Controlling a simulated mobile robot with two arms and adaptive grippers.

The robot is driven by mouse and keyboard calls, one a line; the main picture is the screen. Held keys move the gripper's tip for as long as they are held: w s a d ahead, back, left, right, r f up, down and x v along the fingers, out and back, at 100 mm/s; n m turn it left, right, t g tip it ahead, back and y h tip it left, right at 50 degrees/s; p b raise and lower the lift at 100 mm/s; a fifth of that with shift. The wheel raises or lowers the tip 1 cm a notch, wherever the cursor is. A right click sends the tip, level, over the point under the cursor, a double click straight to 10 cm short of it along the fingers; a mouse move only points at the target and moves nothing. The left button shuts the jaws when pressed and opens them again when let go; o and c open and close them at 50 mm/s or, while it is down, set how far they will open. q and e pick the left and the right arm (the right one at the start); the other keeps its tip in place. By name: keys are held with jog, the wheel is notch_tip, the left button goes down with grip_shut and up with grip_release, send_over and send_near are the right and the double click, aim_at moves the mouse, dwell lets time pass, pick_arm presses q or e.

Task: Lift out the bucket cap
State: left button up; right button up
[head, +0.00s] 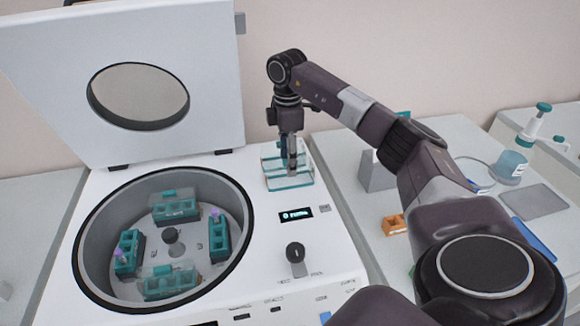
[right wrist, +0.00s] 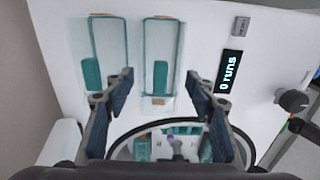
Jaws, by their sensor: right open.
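The open centrifuge (head: 330,250) has a round bowl with several teal buckets. The back bucket (head: 175,211) and front bucket (head: 170,288) seem to carry clear caps. Two clear caps with teal parts lie side by side on the white deck behind the display; the wrist view shows a left cap (right wrist: 108,48) and a right cap (right wrist: 160,52). My right gripper (head: 291,166) points down over these caps, open and empty, its fingers (right wrist: 160,88) spread. My left gripper is out of view.
The raised lid (head: 130,40) stands behind the bowl. A display (head: 296,214) and a knob (head: 296,252) are on the deck. On the right bench are an orange rack (head: 394,224), a grey pad (head: 534,202) and a teal-topped bottle (head: 532,126). My right arm crosses above it.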

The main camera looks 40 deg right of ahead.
jog(key=shift+f, duration=1.15)
jog(key=shift+a, duration=0.1)
jog(key=c, duration=0.9)
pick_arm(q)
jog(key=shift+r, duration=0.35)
pick_arm(e)
jog(key=shift+r, duration=0.1)
notch_tip(320, 180, up, 10)
jog(key=shift+w+r+b, duration=0.1)
jog(key=shift+r+b, duration=0.15)
jog(key=shift+b, duration=0.6)
pick_arm(q)
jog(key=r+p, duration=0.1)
jog(key=p, duration=0.1)
jog(key=shift+p, duration=0.4)
pick_arm(e)
notch_tip(320, 180, up, 9)
jog(key=shift+r, duration=0.2)
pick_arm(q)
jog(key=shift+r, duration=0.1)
pick_arm(e)
jog(key=shift+r, duration=0.1)
